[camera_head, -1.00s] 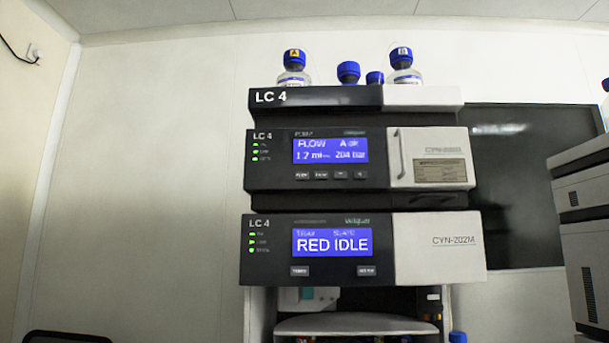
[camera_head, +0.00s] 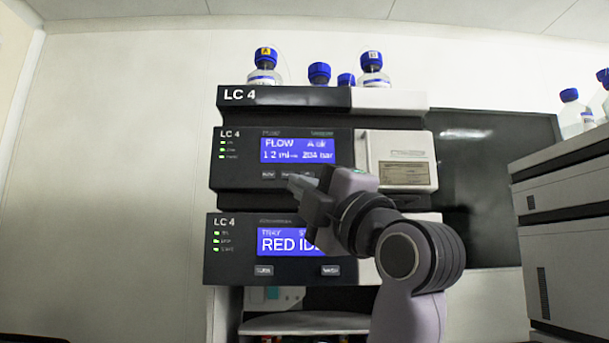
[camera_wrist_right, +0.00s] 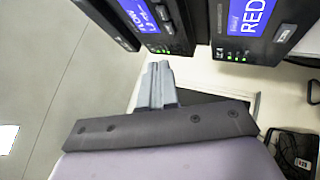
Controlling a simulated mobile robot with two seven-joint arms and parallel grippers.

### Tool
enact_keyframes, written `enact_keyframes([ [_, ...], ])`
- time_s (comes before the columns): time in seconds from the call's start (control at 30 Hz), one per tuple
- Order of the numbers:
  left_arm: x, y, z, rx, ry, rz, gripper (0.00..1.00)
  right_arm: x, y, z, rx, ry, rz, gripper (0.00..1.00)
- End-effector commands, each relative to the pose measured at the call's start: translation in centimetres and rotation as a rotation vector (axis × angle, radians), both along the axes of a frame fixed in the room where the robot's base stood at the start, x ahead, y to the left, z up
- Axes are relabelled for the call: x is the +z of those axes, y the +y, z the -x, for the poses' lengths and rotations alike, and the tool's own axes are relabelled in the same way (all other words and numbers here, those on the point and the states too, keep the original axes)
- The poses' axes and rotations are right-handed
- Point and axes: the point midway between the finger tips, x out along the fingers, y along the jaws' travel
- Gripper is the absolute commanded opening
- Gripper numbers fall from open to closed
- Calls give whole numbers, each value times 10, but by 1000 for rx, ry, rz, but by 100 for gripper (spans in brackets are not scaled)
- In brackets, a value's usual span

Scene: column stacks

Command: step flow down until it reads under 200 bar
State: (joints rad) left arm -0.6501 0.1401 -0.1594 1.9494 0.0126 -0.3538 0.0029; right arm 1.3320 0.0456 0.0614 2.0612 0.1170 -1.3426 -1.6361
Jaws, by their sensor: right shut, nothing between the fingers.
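The pump module (camera_head: 235,170) of the LC 4 stack has a blue display (camera_head: 297,150) reading FLOW. The small text is blurred; pressure looks like 204 bar and flow like 1.2 or 1.7 ml. A row of small buttons (camera_head: 268,174) sits under the display; my right gripper hides the right part of the row. My right gripper (camera_head: 298,184) is shut and empty, its tips just below or in front of the buttons; contact cannot be told. In the right wrist view its shut fingers (camera_wrist_right: 158,70) point toward the sideways pump display (camera_wrist_right: 141,14). My left gripper is not in view.
Below is a module with a RED IDLE display (camera_head: 285,240), partly covered by my right arm. Blue-capped bottles (camera_head: 265,65) stand on top of the stack. A dark screen (camera_head: 475,190) and a second instrument stack (camera_head: 560,220) are to the right. The left wall side is clear.

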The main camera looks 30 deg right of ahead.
Motion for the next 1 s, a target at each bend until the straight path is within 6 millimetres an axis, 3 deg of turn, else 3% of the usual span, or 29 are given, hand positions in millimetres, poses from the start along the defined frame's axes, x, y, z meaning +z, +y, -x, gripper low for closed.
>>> enact_keyframes([
  [0.1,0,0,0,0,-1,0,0,24,-1,16,-18,-54,38,0],
  [0.2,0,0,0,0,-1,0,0,33,-1,24,-29,-77,56,0],
  [0.57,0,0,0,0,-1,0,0,37,-2,27,-33,-86,63,0],
  [0.77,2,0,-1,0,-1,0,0,37,-5,21,-33,-84,63,0],
  [1.0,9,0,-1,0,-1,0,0,38,-21,-5,-32,-82,61,0],
])
